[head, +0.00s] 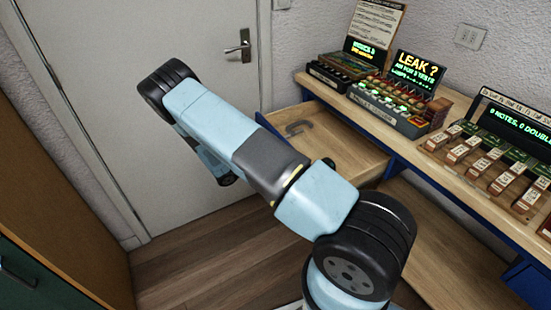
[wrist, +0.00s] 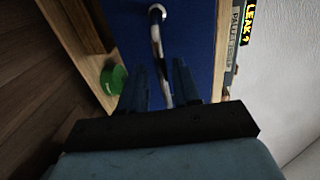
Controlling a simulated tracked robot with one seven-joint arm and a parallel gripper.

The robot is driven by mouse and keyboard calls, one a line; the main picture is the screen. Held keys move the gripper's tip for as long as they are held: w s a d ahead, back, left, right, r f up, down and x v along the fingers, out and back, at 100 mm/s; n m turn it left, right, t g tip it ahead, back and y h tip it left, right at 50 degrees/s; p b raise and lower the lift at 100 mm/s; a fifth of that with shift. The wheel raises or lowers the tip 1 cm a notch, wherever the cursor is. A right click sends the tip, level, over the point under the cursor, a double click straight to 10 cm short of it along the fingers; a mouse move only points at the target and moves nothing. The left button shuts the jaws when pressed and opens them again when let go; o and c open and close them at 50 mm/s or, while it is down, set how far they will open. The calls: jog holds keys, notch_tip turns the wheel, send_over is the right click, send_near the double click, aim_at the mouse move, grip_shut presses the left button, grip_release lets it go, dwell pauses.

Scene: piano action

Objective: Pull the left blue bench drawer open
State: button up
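The left bench drawer (head: 335,150) stands pulled out from the bench in the head view, its wooden inside showing. A grey hook-shaped piece (head: 298,128) lies in it. In the wrist view the blue drawer front (wrist: 190,30) fills the middle, with its shiny curved handle (wrist: 157,38) standing out from it. My gripper (wrist: 160,82) is at the handle, one dark finger on each side. The fingers look apart, with a gap beside the handle.
The bench top (head: 395,140) carries lit displays and test racks. A white door (head: 130,60) stands behind my arm, and a green cabinet (head: 40,275) is at lower left. Open wooden floor (head: 200,245) lies between. A green round thing (wrist: 114,79) shows beside the drawer front.

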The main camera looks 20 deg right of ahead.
jog(key=v, duration=1.2)
jog(key=shift+a+f, duration=0.15)
jog(key=shift+f, duration=0.05)
jog(key=shift+w+r, duration=0.1)
jog(key=s+d+r+m+g+y, duration=0.25)
jog(key=r+m, duration=0.45)
jog(key=r, duration=0.4)
jog(key=s+d+r+m+g+y, duration=0.15)
jog(key=s+r+m+y, duration=0.25)
jog(key=r+m, duration=0.45)
jog(key=s+d+r+m+g+y, duration=0.1)
jog(key=s+d+r+m+y, duration=0.3)
jog(key=r, duration=0.8)
jog(key=s+r+m+t+y, duration=0.2)
jog(key=s+r+m+t, duration=0.1)
jog(key=s+r+m, duration=0.5)
jog(key=s+r+m+t+y, duration=0.3)
jog(key=s+r+m, duration=0.6)
jog(key=s, duration=0.5)
jog(key=shift+s+d+r+m+t+y, duration=0.25)
jog(key=shift+s+m+t+y, duration=0.1)
jog(key=shift+m+t, duration=0.4)
